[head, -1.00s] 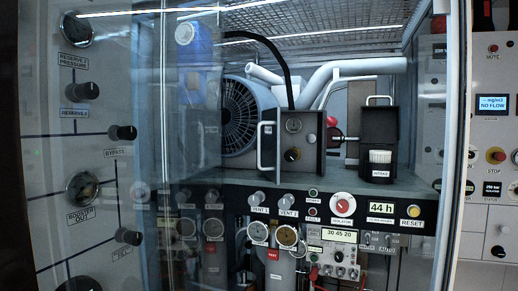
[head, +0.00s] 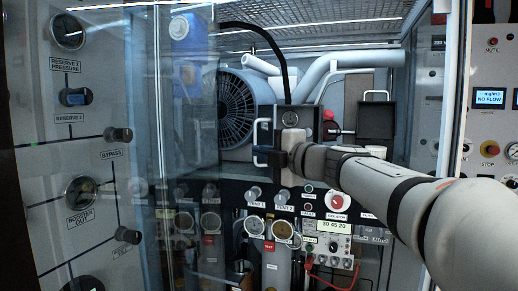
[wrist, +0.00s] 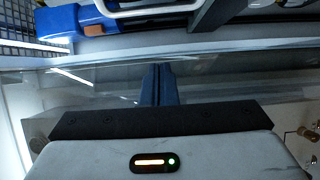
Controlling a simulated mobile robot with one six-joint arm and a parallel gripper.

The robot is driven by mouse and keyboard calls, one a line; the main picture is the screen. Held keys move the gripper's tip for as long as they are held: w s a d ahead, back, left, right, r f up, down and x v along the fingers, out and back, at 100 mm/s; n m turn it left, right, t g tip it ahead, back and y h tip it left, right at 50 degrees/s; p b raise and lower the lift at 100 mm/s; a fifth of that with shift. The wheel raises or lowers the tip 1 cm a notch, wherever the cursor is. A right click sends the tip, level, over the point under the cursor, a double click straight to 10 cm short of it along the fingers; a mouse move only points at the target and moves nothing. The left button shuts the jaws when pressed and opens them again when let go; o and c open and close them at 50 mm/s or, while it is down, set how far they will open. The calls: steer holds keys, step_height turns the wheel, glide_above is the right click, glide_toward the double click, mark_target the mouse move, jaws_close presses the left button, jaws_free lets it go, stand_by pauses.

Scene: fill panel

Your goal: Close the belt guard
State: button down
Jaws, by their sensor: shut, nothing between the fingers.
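The likely belt guard is the dark upright panel (head: 291,116) with a white bar handle (head: 256,130) on its left side, in front of the ribbed round fan housing (head: 236,105). It stands out from the machine and looks open, though my arm covers its lower part. In the head view my gripper (head: 270,156) is in front of the panel, pointing left near the handle's lower end. In the wrist view its dark blue fingers (wrist: 155,85) are together with nothing between them. A white bar (wrist: 150,9) crosses the top of that view, apart from the fingertips.
A glass pane (head: 190,225) with a metal frame stands on the left. A control ledge with gauges (head: 283,230) and a red knob (head: 337,201) runs below my gripper. A black open box (head: 376,121) is to the right, behind my arm.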

steer(key=p+x, duration=0.2)
steer(key=x, duration=0.7)
steer(key=shift+w+d+f, duration=0.1)
steer(key=shift+w+d, duration=0.1)
steer(key=shift+d, duration=0.5)
steer(key=shift+w+d+r, duration=0.1)
steer(key=shift+w+d, duration=0.1)
steer(key=shift+d, duration=0.45)
steer(key=shift+w+d+f, duration=0.1)
steer(key=shift+w+d, duration=0.1)
steer(key=shift+d, duration=0.5)
